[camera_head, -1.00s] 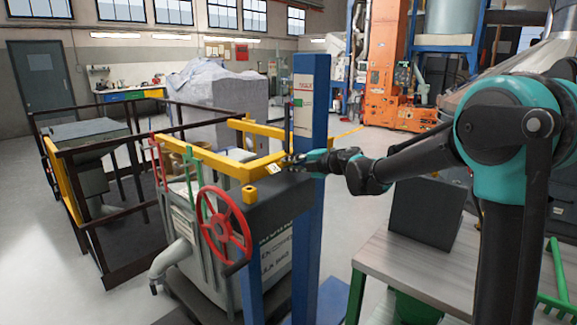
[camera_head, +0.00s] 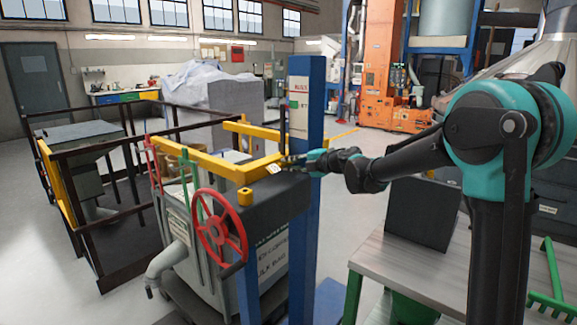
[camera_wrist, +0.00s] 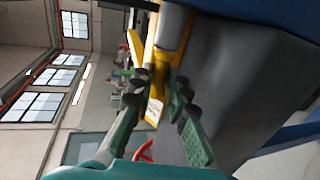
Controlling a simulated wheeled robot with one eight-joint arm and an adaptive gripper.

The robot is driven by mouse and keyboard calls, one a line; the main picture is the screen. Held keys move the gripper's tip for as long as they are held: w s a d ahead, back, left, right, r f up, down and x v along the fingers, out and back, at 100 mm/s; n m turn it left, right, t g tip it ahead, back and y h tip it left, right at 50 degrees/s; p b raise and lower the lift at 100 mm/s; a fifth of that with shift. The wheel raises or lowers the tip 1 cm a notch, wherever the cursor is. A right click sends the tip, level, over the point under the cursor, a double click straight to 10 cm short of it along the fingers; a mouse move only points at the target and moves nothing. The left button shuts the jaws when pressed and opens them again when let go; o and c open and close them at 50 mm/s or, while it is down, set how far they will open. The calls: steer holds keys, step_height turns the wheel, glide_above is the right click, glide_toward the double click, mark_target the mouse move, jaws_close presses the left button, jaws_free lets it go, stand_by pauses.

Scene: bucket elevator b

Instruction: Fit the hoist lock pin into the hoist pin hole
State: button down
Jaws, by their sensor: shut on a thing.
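My gripper (camera_head: 290,160) is at the near right end of the yellow bar frame (camera_head: 215,165), close to a white label on it. A thin dark upright piece (camera_head: 283,122) shows just above the fingertips and may be the hoist lock pin; it is too small to be sure. In the wrist view my gripper (camera_wrist: 160,90) has its fingers close together, with the labelled yellow bar (camera_wrist: 152,112) showing between them. A grey cylinder (camera_wrist: 175,25) shows beyond the fingers at the top. The hoist pin hole cannot be made out.
A dark-topped grey machine with a red handwheel (camera_head: 246,237) stands below the yellow frame. A blue post (camera_head: 307,110) rises right beside my gripper. Dark railings (camera_head: 110,240) are at left. A bench (camera_head: 440,270) with a dark box (camera_head: 425,210) is at right.

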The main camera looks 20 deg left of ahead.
steer(key=shift+w, duration=0.1)
steer(key=c, duration=1.4)
jaws_free()
steer(key=shift+d, duration=0.15)
steer(key=v, duration=1.2)
steer(key=shift+w, duration=0.1)
